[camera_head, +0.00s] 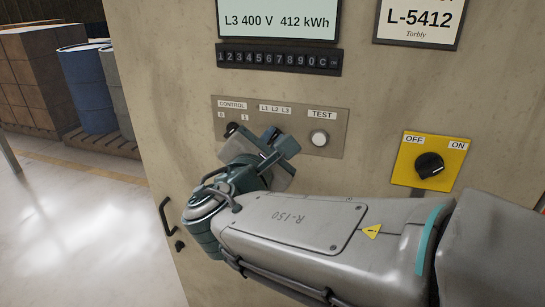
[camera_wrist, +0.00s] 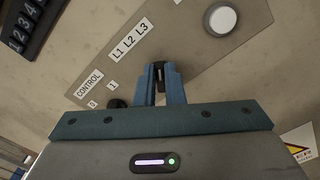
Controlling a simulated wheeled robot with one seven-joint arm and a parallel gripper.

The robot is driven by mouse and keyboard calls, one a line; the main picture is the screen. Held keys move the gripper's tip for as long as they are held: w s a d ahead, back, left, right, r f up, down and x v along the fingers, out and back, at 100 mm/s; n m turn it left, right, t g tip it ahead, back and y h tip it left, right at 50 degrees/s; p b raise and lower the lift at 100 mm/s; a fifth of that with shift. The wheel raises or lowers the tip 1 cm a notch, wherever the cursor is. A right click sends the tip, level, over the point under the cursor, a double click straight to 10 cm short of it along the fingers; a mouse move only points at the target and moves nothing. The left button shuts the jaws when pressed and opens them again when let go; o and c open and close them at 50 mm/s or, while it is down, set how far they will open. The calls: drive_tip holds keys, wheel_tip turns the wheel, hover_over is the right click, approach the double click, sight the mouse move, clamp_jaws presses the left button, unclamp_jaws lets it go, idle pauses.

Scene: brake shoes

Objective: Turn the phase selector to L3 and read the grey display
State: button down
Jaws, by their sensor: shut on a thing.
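The grey display (camera_head: 278,20) at the top of the cabinet reads "L3 400 V 412 kWh" in the head view. The phase selector sits below the "L1 L2 L3" label (camera_head: 275,109), which also shows in the wrist view (camera_wrist: 130,42). My gripper (camera_head: 272,138) is at that spot, and in the wrist view its fingers (camera_wrist: 160,78) are closed together around a small dark knob (camera_wrist: 159,74) just below the label. Most of the knob is hidden by the fingers, so I cannot tell its pointer direction.
The control panel (camera_head: 335,118) also carries a CONTROL knob (camera_head: 231,129) close left of my gripper and a white TEST button (camera_head: 319,138) to its right. A yellow OFF/ON switch (camera_head: 429,165) is further right. A keypad strip (camera_head: 280,59) lies above.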

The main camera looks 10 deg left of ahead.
drive_tip(key=shift+f+m+b, duration=0.2)
drive_tip(key=shift+m+b, duration=0.4)
drive_tip(key=shift+b, duration=0.25)
drive_tip(key=shift+r, duration=0.15)
drive_tip(key=c, duration=1.5)
unclamp_jaws()
drive_tip(key=shift+s, duration=0.1)
drive_tip(key=s, duration=0.9)
drive_tip(key=s+a, duration=0.1)
drive_tip(key=s, duration=0.3)
drive_tip(key=shift+s, duration=0.35)
